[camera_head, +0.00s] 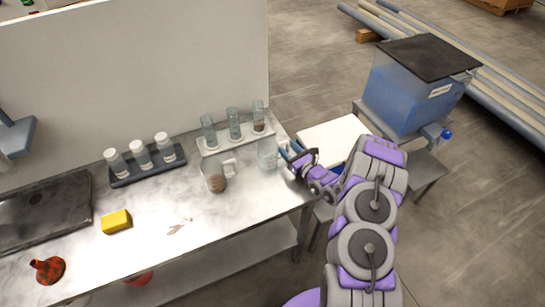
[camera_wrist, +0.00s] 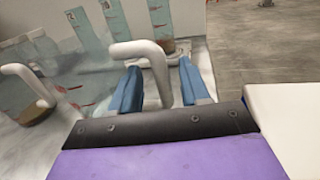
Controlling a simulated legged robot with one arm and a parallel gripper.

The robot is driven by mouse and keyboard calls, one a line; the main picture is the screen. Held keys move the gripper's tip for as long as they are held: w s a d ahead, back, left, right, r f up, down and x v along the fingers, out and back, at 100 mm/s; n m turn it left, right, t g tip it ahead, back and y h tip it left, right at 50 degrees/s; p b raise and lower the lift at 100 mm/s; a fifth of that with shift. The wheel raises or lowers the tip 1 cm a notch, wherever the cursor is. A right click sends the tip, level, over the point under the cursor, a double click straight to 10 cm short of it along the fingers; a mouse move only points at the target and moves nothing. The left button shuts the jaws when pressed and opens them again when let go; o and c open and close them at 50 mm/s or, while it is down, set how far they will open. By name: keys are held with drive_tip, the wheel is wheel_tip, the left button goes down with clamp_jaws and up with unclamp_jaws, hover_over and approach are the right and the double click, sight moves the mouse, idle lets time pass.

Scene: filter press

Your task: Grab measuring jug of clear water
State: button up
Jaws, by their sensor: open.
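The clear measuring jug (camera_head: 267,155) stands upright on the marble-topped bench near its right end. It looks transparent, and its water level is hard to make out. My gripper (camera_head: 286,159) is just to its right. In the wrist view my gripper (camera_wrist: 158,72) is open, with the jug's white handle (camera_wrist: 152,55) between its two blue fingers. I cannot tell whether either finger touches the handle. A second jug (camera_head: 216,176) with brown contents stands to the left; its handle shows in the wrist view (camera_wrist: 30,80).
A white rack (camera_head: 237,138) of glass cylinders stands behind the jugs. A dark rack (camera_head: 147,164) of white-capped bottles is further left, with a yellow sponge (camera_head: 116,222). A white surface (camera_head: 334,140) and blue tank (camera_head: 407,92) lie right. The front middle of the bench is mostly clear.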

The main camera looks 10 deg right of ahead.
drive_tip(key=shift+x, duration=1.2)
drive_tip(key=shift+w, duration=0.25)
drive_tip(key=shift+d+r, duration=0.1)
drive_tip(key=shift+d, duration=0.05)
drive_tip(key=shift+c, duration=0.8)
clamp_jaws()
